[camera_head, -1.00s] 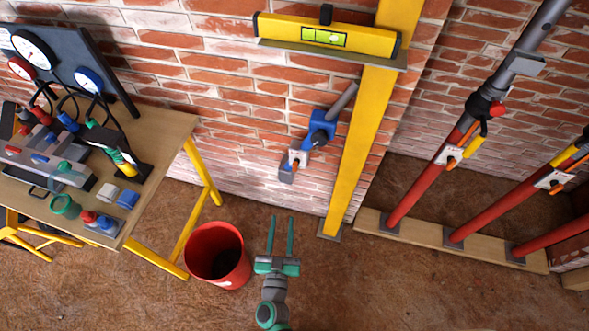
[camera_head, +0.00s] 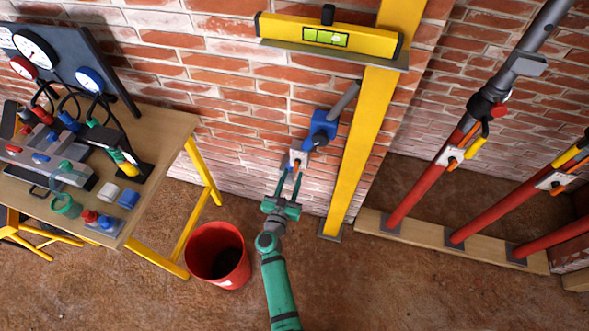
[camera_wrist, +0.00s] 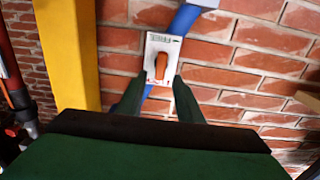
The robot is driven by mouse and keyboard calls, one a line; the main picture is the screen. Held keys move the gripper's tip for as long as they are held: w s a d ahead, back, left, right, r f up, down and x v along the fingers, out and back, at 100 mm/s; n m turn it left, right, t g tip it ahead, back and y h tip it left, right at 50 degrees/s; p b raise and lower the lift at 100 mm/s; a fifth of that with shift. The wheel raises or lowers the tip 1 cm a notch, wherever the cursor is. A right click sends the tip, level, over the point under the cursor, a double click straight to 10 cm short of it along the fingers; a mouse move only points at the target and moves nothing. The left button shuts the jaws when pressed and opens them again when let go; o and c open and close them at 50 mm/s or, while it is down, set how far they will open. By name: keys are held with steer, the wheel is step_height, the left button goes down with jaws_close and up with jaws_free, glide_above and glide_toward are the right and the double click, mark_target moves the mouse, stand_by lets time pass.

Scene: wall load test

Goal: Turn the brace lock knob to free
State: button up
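The orange brace lock knob (camera_wrist: 161,66) sits on a white plate (camera_wrist: 168,45) with small dark markings, in the wrist view. The knob looks roughly upright along the plate. The plate is on the blue brace (camera_wrist: 186,18), which is fixed to the brick wall beside the yellow post; the brace also shows in the head view (camera_head: 321,129). In the head view my gripper (camera_head: 290,176) is just below the plate. I cannot tell whether the fingers touch anything.
The yellow post (camera_head: 363,150) stands right of the brace. A yellow level (camera_head: 328,36) rests on a ledge above. A red bucket (camera_head: 217,256) stands on the floor to the left, by a workbench (camera_head: 160,150). Red props (camera_head: 425,185) lean at the right.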

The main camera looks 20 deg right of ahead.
mark_target(295, 167)
steer(key=shift+x, duration=2.05)
jaws_close()
